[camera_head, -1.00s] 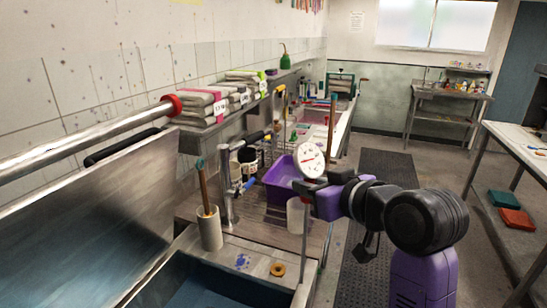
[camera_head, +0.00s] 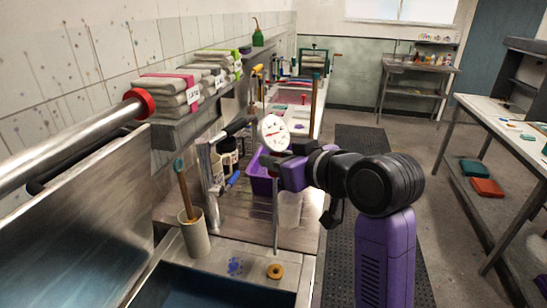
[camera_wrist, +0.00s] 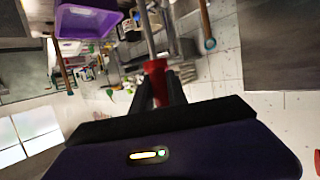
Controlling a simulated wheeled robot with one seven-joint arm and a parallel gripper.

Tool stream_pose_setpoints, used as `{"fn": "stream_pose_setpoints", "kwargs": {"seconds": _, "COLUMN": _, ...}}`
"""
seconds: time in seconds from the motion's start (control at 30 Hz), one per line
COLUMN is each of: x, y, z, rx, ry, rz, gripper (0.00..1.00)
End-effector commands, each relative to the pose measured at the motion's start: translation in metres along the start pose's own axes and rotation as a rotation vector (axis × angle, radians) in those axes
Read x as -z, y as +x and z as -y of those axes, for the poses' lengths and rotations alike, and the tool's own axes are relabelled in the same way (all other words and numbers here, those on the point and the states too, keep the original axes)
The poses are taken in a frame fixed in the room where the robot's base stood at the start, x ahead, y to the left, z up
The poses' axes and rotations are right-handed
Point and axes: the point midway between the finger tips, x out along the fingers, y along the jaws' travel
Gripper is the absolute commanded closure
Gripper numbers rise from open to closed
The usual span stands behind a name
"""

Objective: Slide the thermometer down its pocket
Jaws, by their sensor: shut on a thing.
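The thermometer has a round white dial (camera_head: 274,132) with a red needle and a long thin metal stem (camera_head: 275,225) hanging roughly upright. My gripper (camera_head: 288,173) is shut on it just below the dial. In the wrist view my gripper (camera_wrist: 157,88) closes on a red part (camera_wrist: 156,78) of the thermometer, with the metal stem (camera_wrist: 147,30) running away beyond it. An orange-brown ring with a dark centre (camera_head: 274,271) sits on the metal sink rim, in line below the stem in the head view. It may be the pocket's mouth. The stem tip looks above it; the exact gap is unclear.
A pale cylinder (camera_head: 194,238) holding a teal-topped wooden stick stands left on the rim. A sink (camera_head: 205,290) with dark blue liquid lies in front. Folded cloths (camera_head: 172,95) lie on the shelf.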

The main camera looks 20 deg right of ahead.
Motion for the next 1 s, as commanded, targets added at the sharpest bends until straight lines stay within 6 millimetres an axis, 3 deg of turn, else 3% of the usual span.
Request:
{"fn": "stream_pose_setpoints", "kwargs": {"seconds": 0.2, "x": 0.001, "y": -0.003, "z": 0.000, "rx": 0.000, "ry": 0.001, "rz": 0.001, "gripper": 1.00}}
{"fn": "stream_pose_setpoints", "kwargs": {"seconds": 0.7, "x": -0.041, "y": 0.013, "z": 0.000, "rx": 0.000, "ry": 0.001, "rz": 0.001, "gripper": 1.00}}
{"fn": "stream_pose_setpoints", "kwargs": {"seconds": 1.0, "x": -0.055, "y": 0.018, "z": 0.000, "rx": 0.000, "ry": 0.001, "rz": -0.001, "gripper": 1.00}}
